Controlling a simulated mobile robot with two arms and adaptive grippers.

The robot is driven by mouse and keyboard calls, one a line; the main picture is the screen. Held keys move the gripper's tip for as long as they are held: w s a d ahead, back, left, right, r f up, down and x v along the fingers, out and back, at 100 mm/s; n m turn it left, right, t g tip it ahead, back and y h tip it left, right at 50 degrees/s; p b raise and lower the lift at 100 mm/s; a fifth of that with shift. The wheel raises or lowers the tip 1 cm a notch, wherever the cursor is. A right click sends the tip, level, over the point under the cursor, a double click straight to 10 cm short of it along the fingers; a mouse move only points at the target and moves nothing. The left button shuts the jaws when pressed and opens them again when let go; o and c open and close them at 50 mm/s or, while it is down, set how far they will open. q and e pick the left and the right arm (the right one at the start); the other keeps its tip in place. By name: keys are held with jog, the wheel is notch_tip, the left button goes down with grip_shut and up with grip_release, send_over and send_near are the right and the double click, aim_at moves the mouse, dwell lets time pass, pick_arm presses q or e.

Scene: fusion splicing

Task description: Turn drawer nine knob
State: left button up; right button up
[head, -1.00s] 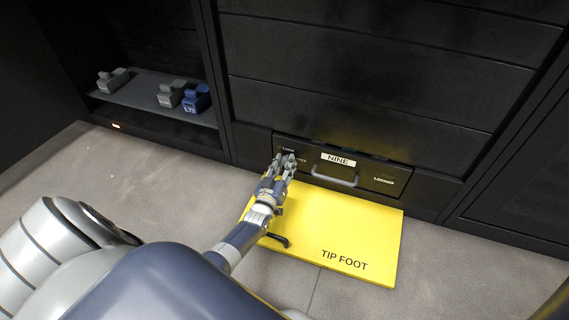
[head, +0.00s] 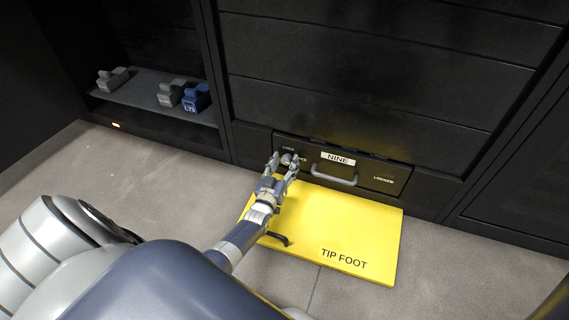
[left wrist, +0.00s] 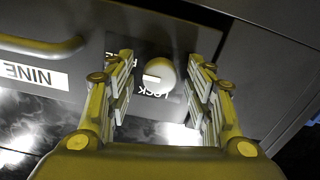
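Drawer nine (head: 360,178) is a black drawer low in the cabinet, with a white NINE label (head: 338,159) and a grey bar handle (head: 335,178). Its round, pale knob (head: 289,159) is at the drawer's left end by the LOCK marking. The knob also shows in the left wrist view (left wrist: 160,74). My left gripper (head: 283,160) is in front of the knob with its fingers spread. In the left wrist view the fingers (left wrist: 160,85) stand on both sides of the knob, with gaps between. My right gripper is not in view.
A yellow plate (head: 340,235) marked TIP FOOT lies on the floor below the drawer, under my left forearm. A shelf (head: 145,92) at the left holds grey blocks (head: 171,93) and a blue block (head: 196,98). Grey floor is free around the plate.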

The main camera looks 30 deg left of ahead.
pick_arm(q)
jog(key=shift+r, duration=0.15)
jog(key=shift+r, duration=4.85)
